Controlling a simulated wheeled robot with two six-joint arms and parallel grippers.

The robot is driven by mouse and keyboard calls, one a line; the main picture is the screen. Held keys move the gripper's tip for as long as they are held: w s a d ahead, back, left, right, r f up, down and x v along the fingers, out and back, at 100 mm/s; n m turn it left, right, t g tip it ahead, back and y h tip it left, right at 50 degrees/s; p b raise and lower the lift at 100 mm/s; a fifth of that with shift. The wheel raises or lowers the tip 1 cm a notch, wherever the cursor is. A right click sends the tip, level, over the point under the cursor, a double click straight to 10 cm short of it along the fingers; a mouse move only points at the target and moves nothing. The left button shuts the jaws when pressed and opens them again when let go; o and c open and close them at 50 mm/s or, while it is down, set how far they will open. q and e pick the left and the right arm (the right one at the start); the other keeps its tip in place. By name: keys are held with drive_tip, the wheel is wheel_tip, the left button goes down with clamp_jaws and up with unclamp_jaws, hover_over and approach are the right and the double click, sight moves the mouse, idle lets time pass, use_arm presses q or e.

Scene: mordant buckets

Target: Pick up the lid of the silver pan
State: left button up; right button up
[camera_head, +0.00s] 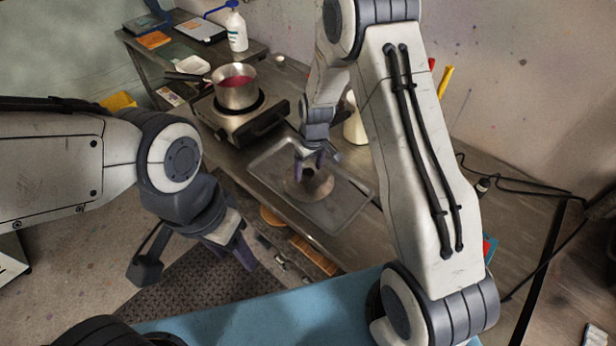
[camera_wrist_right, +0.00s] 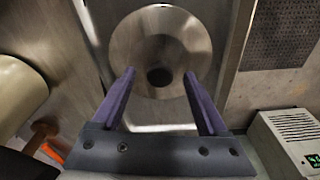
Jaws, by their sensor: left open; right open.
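The silver pan's lid (camera_head: 310,185) is a round metal disc with a dark knob. It lies on a grey metal tray (camera_head: 352,205) on the bench. In the right wrist view the lid (camera_wrist_right: 160,30) is face-on, with its knob just beyond and between the fingertips. My right gripper (camera_head: 310,160) is open above the lid; its purple fingers (camera_wrist_right: 160,85) stand apart with nothing between them. The silver pan (camera_head: 236,94) sits uncovered on a hot plate and holds red liquid. My left gripper (camera_head: 240,252) is open and empty, in front of the bench at the left.
The hot plate (camera_head: 246,122) stands left of the tray. A white bottle with a blue top (camera_head: 236,30) stands at the back. A pale cylindrical container (camera_head: 355,122) stands behind the tray, close to my right arm. A cable (camera_head: 520,184) runs along the right.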

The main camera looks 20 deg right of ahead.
drive_tip(key=shift+f, duration=0.2)
clamp_jaws()
idle(1.3)
